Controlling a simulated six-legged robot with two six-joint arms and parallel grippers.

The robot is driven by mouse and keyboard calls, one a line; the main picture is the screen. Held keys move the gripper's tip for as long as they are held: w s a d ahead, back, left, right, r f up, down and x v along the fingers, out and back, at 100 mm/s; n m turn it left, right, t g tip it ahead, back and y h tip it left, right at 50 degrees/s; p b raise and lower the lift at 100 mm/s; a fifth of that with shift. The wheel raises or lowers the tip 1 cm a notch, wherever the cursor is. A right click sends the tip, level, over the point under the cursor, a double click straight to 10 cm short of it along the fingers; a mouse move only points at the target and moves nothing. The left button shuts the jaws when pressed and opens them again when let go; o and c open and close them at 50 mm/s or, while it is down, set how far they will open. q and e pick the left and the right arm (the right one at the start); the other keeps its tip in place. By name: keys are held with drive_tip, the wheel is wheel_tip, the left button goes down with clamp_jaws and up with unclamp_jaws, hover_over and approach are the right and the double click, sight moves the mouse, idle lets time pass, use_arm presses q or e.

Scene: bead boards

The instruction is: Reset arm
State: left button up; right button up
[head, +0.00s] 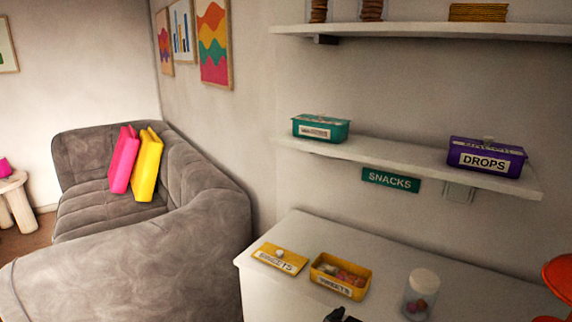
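A small dark shape (340,315) juts in at the bottom edge, in front of the white counter. It looks like the tip of a gripper, probably my right one; the rest is cut off by the frame. I cannot tell whether it is open or shut, or whether it holds anything. My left gripper does not show.
The white counter (300,232) bears an open yellow sweets box (318,278), its lid (280,260) and a clear jar (421,295). Above, a shelf (400,166) holds a teal box (321,127) and a purple drops box (487,156). A grey sofa (190,250) stands left.

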drive_tip(key=s+d+f+g+h, duration=0.1)
drive_tip(key=d+f+g, duration=0.1)
drive_tip(key=d+f, duration=0.6)
drive_tip(key=s+f+n+g+y, duration=0.1)
drive_tip(key=s+f+n+y, duration=0.15)
drive_tip(key=s+f, duration=0.45)
drive_tip(key=s+f+n+g+y, duration=0.1)
drive_tip(key=s+f+g+y, duration=0.15)
drive_tip(key=f, duration=0.75)
drive_tip(key=s+a+f+g+y, duration=0.2)
drive_tip(key=s+a+y, duration=0.1)
drive_tip(key=s+a, duration=0.2)
drive_tip(key=s+a+f+n+g+y, duration=0.1)
drive_tip(key=s+a+g+y, duration=0.2)
drive_tip(key=s+a, duration=0.3)
drive_tip(key=s+y, duration=0.1)
drive_tip(key=s, duration=0.3)
drive_tip(key=shift+f+y, duration=0.3)
drive_tip(key=shift+f, duration=0.05)
